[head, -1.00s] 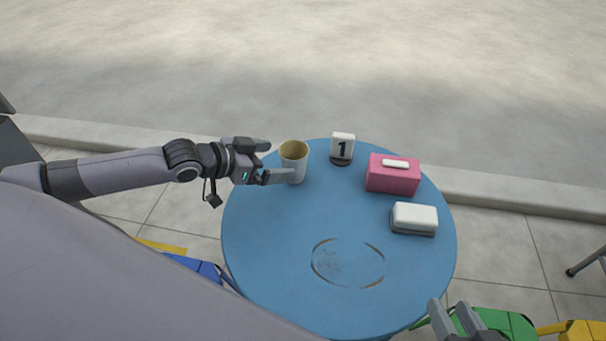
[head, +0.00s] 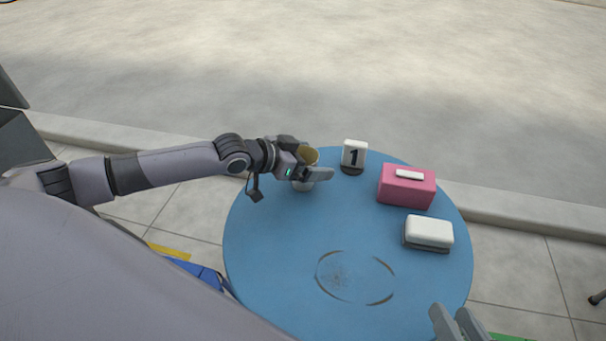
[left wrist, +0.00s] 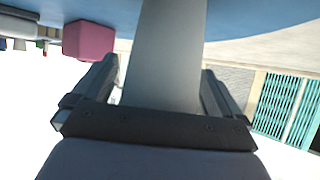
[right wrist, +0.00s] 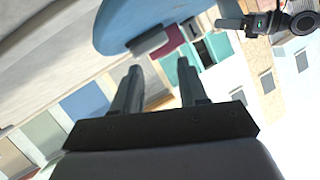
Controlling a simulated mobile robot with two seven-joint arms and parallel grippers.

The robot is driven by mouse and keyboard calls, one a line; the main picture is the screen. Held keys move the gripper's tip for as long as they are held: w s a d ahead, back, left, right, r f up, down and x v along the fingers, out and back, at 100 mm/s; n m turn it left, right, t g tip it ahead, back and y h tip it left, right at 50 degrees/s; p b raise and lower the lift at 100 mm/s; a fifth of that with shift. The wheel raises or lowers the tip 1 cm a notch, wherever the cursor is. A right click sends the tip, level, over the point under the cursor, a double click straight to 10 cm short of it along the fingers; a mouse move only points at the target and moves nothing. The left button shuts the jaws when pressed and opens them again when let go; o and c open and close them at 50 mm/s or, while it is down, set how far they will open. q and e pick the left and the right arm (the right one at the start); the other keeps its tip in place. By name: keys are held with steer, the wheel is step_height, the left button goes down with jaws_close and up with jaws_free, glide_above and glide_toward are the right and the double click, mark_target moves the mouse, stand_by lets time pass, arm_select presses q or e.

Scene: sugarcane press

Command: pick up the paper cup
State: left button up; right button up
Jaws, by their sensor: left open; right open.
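The paper cup (head: 304,186) stands upright on the blue round table (head: 290,250), near its far left edge. It is pale with a yellowish inside. My left gripper (head: 312,160) is open with its fingers on either side of the cup, hiding part of it in the head view. In the left wrist view the cup (left wrist: 165,60) stands between the open fingers (left wrist: 160,90), with a gap visible at the right finger. My right gripper (head: 456,322) is open and empty at the near right edge of the table; its fingers also show in the right wrist view (right wrist: 160,88).
A number 1 sign (head: 354,155) stands just right of the cup. A pink tissue box (head: 405,187) and a white-topped box (head: 429,232) sit further right. The table's middle and front are clear. A kerb (head: 520,212) runs behind the table.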

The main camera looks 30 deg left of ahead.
arm_select(q)
steer(key=c, duration=1)
steer(key=shift+r, duration=0.1)
